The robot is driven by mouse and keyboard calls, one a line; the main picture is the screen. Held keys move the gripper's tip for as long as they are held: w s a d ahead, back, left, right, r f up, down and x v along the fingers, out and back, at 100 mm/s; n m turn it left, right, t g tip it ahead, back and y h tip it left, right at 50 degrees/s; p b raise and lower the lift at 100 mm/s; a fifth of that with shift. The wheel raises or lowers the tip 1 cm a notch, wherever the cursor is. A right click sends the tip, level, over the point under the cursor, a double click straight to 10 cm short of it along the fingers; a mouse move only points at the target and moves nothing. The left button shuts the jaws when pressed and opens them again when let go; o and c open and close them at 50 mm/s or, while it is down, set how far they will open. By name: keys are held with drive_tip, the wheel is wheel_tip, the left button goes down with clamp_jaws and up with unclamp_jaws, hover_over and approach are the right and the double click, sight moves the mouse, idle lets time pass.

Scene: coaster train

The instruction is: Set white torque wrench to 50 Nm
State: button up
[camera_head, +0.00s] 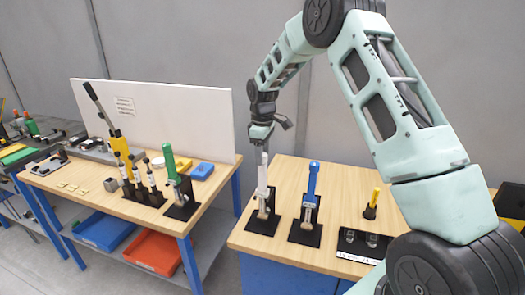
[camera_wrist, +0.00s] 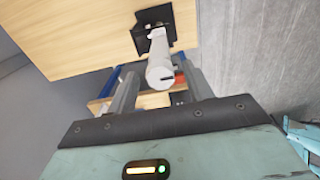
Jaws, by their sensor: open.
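The white torque wrench (camera_head: 263,175) stands upright in a black stand (camera_head: 262,222) on the right wooden table, white handle up. My gripper (camera_head: 262,143) is directly above it, pointing down, at about the top of the handle. In the wrist view the white wrench (camera_wrist: 159,62) shows between the two spread fingers of my gripper (camera_wrist: 160,78), with gaps on both sides. My gripper is open and holds nothing. The wrench's scale and its setting are too small to read.
A blue torque wrench (camera_head: 310,188) stands close on the right, then a yellow-handled tool (camera_head: 372,203) by a black panel (camera_head: 362,243). A green wrench (camera_head: 170,165) and other tools stand on the left table (camera_head: 90,173). A gap separates the tables.

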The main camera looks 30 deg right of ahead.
drive_tip(key=c, duration=1)
drive_tip(key=shift+m, duration=0.3)
drive_tip(key=m+b, duration=0.2)
drive_tip(key=m, duration=0.2)
drive_tip(key=shift+m, duration=0.3)
drive_tip(key=m+b, duration=0.1)
drive_tip(key=m, duration=0.4)
drive_tip(key=m+b, duration=0.1)
drive_tip(key=m, duration=0.4)
drive_tip(key=shift+m, duration=0.4)
drive_tip(key=m, duration=0.4)
drive_tip(key=shift+m, duration=0.3)
drive_tip(key=o, duration=1)
